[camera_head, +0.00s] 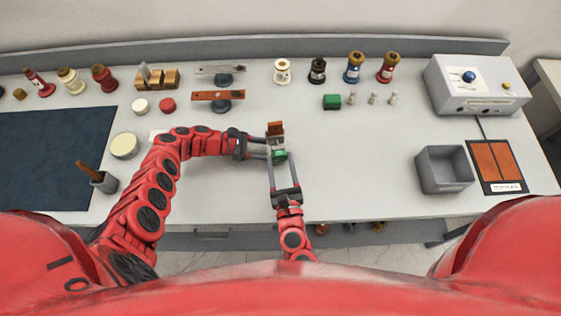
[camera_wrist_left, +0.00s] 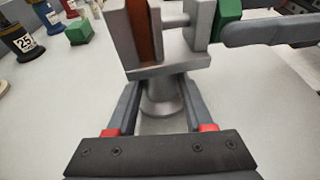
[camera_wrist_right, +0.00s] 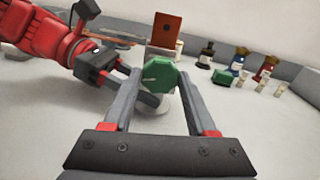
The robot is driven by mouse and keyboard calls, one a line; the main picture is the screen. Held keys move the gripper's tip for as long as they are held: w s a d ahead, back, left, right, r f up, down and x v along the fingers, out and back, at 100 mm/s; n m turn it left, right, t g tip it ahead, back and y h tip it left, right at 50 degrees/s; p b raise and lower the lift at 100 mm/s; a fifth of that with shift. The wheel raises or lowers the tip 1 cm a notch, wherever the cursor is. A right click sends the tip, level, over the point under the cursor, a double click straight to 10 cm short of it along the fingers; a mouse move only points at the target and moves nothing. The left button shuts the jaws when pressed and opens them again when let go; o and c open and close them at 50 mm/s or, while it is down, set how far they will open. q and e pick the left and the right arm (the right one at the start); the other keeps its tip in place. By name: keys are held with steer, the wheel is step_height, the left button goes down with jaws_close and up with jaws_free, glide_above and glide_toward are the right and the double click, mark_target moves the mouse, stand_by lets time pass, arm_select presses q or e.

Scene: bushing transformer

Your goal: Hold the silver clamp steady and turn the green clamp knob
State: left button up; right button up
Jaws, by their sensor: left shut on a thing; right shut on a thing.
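The silver clamp (camera_head: 276,143) stands upright near the middle of the table. An orange-brown plate (camera_head: 275,128) stands upright in its jaw. In the left wrist view, my left gripper (camera_wrist_left: 160,95) is shut around the clamp's round grey post (camera_wrist_left: 164,100), below its square body (camera_wrist_left: 170,68). The green clamp knob (camera_wrist_right: 160,76) faces my right gripper (camera_wrist_right: 159,85), which is shut with one finger on each side of it. In the left wrist view the knob (camera_wrist_left: 226,18) sits at the clamp's right end, with a right finger touching or close beside it.
A second green block (camera_head: 332,102) and several small white pieces (camera_head: 373,97) stand right of the clamp. Bushings line the back. A grey bin (camera_head: 444,169) and a control box (camera_head: 476,85) are at right. A dark mat (camera_head: 50,150) lies at left.

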steer(key=shift+n, duration=0.3)
steer(key=n, duration=1.2)
steer(key=shift+n, duration=0.3)
stand_by(0.4)
steer(key=o, duration=1.4)
steer(key=shift+c, duration=0.2)
steer(key=shift+s, duration=0.1)
